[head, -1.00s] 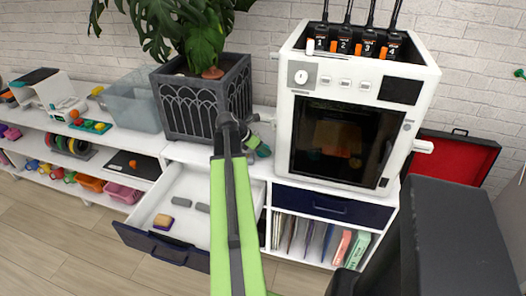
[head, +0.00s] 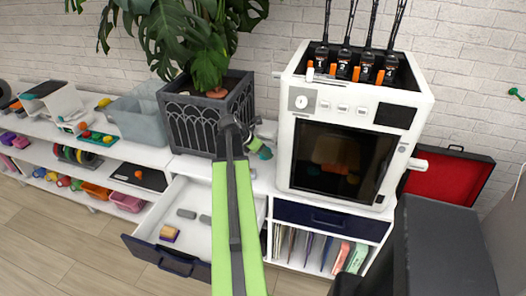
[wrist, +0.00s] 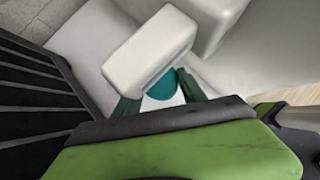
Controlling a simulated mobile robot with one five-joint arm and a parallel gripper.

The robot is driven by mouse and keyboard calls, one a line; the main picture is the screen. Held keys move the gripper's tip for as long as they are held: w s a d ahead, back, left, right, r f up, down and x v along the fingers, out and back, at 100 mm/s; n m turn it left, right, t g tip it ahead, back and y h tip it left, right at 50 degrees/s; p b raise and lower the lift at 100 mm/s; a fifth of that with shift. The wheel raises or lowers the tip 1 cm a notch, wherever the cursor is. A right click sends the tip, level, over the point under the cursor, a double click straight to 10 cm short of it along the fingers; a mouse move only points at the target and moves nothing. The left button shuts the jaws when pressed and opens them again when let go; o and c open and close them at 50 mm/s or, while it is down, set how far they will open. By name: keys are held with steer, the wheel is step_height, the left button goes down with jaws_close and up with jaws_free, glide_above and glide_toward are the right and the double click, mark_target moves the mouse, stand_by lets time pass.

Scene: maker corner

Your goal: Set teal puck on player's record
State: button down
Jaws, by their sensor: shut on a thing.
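The teal puck (wrist: 163,84) shows in the wrist view between the dark green fingers of my gripper (wrist: 160,96), which is shut on it. A pale block-like shape in front hides part of the puck. In the head view my gripper (head: 261,148) is beyond the end of my green arm, near the planter and the white oven-like machine, and is mostly hidden. An open dark case with a red lining (head: 437,181) stands at the right, its lower part hidden by my body. I cannot tell whether it is the player; no record is clearly visible.
A dark planter (head: 190,125) with a leafy plant stands left of the white machine (head: 352,105). Below them a drawer (head: 198,229) is pulled out, holding small blocks. Left shelves (head: 75,165) carry toys, bins and a black slab. Floor is clear at lower left.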

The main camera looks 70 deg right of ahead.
steer(key=w+a, duration=0.4)
steer(key=a, duration=0.3)
steer(key=w+a+r, duration=0.1)
steer(key=w+a, duration=0.4)
steer(key=a, duration=0.3)
steer(key=shift+a+r, duration=0.2)
steer(key=shift+a, duration=0.05)
